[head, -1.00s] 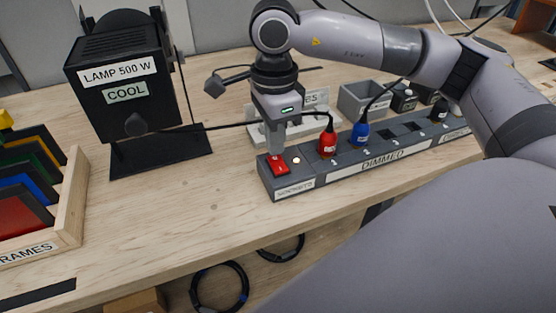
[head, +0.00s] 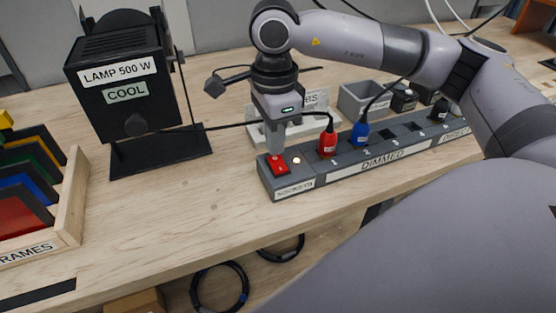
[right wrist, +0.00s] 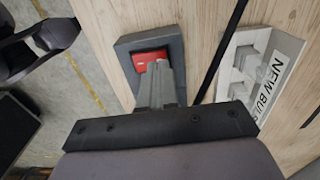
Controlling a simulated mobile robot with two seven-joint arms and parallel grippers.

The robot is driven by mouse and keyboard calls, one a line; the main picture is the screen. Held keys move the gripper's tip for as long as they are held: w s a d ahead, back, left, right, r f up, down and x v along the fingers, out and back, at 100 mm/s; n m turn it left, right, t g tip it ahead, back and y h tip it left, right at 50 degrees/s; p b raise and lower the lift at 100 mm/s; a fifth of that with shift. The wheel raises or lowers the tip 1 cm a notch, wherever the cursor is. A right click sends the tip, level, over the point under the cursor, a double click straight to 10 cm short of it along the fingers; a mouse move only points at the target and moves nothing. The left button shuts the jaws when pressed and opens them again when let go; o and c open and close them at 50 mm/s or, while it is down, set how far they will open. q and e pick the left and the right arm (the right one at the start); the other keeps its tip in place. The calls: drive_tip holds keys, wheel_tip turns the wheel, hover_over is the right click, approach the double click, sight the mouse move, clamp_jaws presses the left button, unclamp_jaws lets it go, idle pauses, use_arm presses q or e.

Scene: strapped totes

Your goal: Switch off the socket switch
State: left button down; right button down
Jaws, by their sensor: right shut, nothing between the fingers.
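The socket switch (head: 278,167) is a red rocker at the left end of the long grey socket strip (head: 375,162). A small pale light (head: 296,160) glows beside it. My right gripper (head: 277,152) is shut and empty, pointing down with its fingertips at the far edge of the switch. In the right wrist view the shut fingers (right wrist: 158,72) cover part of the red switch (right wrist: 148,56); whether they touch it I cannot tell. My left gripper is not in view.
Red (head: 327,144) and blue (head: 360,134) plugs stand in the strip to the right. A black lamp (head: 125,75) labelled COOL stands at the left, its cable passing behind my gripper. A wooden rack of coloured frames (head: 70,200) is at the left edge. The front tabletop is clear.

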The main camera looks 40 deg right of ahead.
sight(275, 158)
drive_tip(key=shift+f+b, duration=0.85)
drive_tip(key=shift+f, duration=0.05)
idle(0.5)
drive_tip(key=shift+r+p, duration=2.2)
drive_tip(key=shift+r, duration=1.35)
drive_tip(key=shift+f, duration=0.1)
